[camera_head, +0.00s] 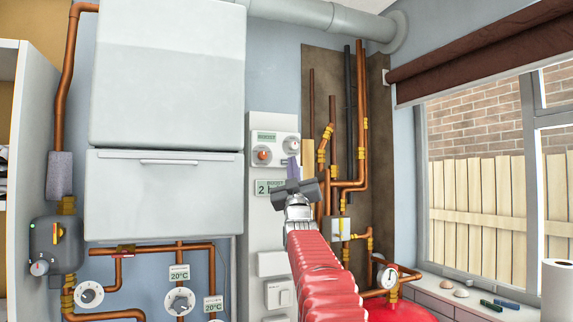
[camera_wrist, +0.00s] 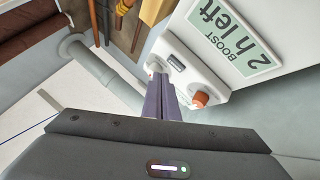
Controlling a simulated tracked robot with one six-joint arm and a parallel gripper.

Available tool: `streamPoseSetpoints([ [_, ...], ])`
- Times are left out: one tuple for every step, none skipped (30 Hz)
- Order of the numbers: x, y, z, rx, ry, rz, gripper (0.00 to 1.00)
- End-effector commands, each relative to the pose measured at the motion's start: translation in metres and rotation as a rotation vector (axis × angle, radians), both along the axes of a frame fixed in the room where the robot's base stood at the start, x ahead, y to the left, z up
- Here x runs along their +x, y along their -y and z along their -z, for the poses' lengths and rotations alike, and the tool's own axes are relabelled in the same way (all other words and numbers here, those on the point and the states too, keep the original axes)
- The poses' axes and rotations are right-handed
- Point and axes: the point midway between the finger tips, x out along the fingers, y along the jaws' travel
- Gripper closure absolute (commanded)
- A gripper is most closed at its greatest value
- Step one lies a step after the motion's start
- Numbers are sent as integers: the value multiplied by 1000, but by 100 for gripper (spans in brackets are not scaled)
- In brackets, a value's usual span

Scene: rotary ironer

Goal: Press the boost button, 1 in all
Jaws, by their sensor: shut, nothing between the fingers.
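My gripper (camera_head: 293,166) is at the white control panel (camera_head: 256,225), with its purple fingers together and empty. In the wrist view the fingers (camera_wrist: 168,88) point towards the small unit with an orange knob (camera_wrist: 200,99) and a pale round part (camera_wrist: 155,66). A display (camera_wrist: 222,38) there reads "BOOST 2 h left"; in the head view this display (camera_head: 262,188) is partly covered by my gripper. The orange knob (camera_head: 263,155) and the pale round part (camera_head: 291,144) sit above it. I cannot tell which part is the boost button, or whether my fingers touch anything.
A large white boiler (camera_head: 165,75) hangs left of the panel. Copper pipes (camera_head: 361,110) run on the board to the right. A red vessel (camera_head: 395,309) stands below them. A window (camera_head: 480,170) is on the right.

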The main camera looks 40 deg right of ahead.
Motion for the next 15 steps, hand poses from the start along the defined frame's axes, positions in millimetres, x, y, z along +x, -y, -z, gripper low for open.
streamPoseSetpoints([
  [-5, -1, -1, -1, 1, 1, 100],
  [-7, -2, -1, 0, 0, 0, 100],
  [-9, -2, -1, 0, 1, 0, 100],
  [-12, -3, -1, 0, 1, 0, 100],
  [-14, -4, -1, 0, 1, 0, 100],
  [-17, -4, -1, -1, 2, 0, 100],
  [-18, -5, -1, 0, 1, 0, 100],
  [-20, -5, 0, 0, 1, 0, 100],
  [-23, -6, -1, 0, 1, 0, 100],
  [-25, -7, -1, 0, 1, 0, 100],
  [-27, -7, -1, 0, 1, 1, 100],
  [-30, -8, -1, 0, 1, 1, 100],
  [-32, -8, -1, 0, 1, 0, 100],
  [-34, -9, -1, 0, 1, 0, 100],
  [-36, -10, -1, 0, 1, 0, 100],
])
